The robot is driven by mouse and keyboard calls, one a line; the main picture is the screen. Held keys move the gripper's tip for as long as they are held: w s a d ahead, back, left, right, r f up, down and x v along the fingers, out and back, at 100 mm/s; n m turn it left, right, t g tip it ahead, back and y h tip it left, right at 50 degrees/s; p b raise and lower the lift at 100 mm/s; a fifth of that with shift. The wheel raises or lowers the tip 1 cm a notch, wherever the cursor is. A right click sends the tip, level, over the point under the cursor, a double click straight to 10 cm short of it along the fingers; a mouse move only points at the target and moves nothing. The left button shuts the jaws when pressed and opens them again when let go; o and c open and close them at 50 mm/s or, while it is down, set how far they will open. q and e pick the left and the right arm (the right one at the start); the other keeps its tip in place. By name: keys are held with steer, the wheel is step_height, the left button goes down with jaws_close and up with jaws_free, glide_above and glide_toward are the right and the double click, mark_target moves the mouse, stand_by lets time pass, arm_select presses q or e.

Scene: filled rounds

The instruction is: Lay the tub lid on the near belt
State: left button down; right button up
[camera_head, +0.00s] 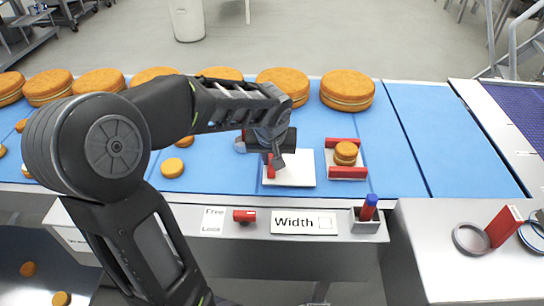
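The blue belt (395,180) runs across the middle, with large orange filled rounds along its far side and small ones nearer. My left gripper (274,163) points down at a white square plate (297,175) on the near part of the belt. Its fingers are dark and small, so I cannot tell whether they are shut. A small grey-blue edge (240,146) shows beside the gripper, mostly hidden; I cannot tell what it is. I cannot pick out the tub lid with certainty. My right gripper is not in view.
A second white plate between red bars (347,173) holds a small filled round (346,152). In front are a Width panel (303,223), a red knob (244,216) and a blue-topped red marker (369,207).

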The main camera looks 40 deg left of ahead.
arm_select(q)
steer(key=shift+f, duration=0.15)
steer(key=c, duration=1.3)
jaws_free()
steer(key=shift+c, duration=0.2)
steer(key=shift+r, duration=0.45)
steer(key=v, duration=1.1)
steer(key=shift+s+d+r, duration=0.15)
steer(key=shift+d+r, duration=0.05)
